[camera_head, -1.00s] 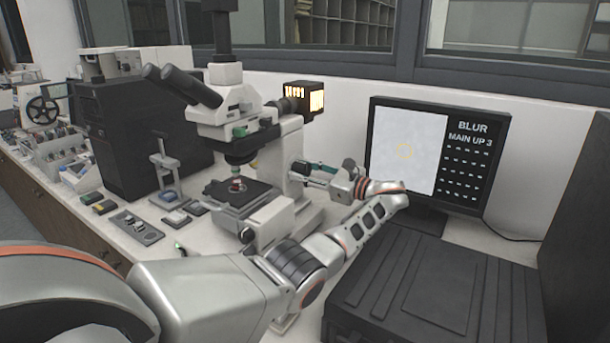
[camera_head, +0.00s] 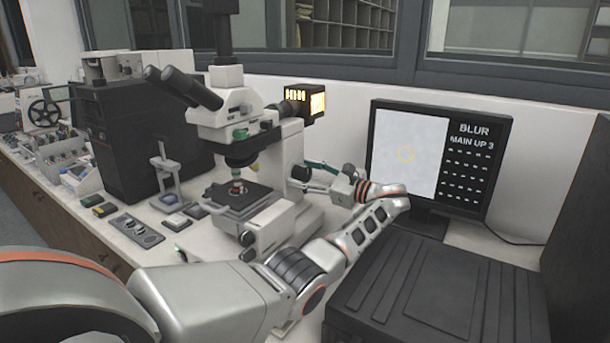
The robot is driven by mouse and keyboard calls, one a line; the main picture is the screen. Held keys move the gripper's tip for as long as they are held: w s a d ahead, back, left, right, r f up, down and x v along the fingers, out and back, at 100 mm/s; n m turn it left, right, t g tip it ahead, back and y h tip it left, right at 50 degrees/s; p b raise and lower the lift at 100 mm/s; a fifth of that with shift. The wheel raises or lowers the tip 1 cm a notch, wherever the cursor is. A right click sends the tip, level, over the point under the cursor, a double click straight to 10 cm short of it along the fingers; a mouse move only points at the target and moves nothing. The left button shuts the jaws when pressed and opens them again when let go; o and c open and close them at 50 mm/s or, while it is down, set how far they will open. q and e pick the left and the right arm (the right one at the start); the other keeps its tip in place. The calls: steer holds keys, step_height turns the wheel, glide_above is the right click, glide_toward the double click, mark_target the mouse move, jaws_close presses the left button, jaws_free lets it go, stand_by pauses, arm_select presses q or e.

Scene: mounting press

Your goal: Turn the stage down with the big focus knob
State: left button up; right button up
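The white microscope (camera_head: 285,150) stands on the bench, its black stage (camera_head: 238,198) below the objectives. A dark round knob (camera_head: 300,173) shows on its right side, apparently the big focus knob. My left gripper (camera_head: 308,176) reaches it from the right, its thin fingers spread to either side at the knob. Contact or grip is too small to tell. The monitor (camera_head: 440,155) reads "BLUR" and "MAIN UP 3", with a faint yellow ring on a pale picture. My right gripper is not in view.
A large black case (camera_head: 435,285) lies on the bench at the right front. A black box (camera_head: 140,130) stands left of the microscope. Small trays and a control pad (camera_head: 137,229) lie at the front left. My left forearm crosses the foreground.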

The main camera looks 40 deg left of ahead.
arm_select(q)
steer(key=w+d, duration=0.1)
steer(key=d, duration=1.1)
stand_by(0.4)
steer(key=a+p, duration=0.2)
steer(key=a, duration=0.2)
steer(key=a+p, duration=0.2)
steer(key=a, duration=0.2)
steer(key=s+a+p, duration=0.1)
steer(key=a+p, duration=0.1)
steer(key=a, duration=0.2)
steer(key=shift+f, duration=0.1)
stand_by(0.3)
steer(key=c, duration=1.1)
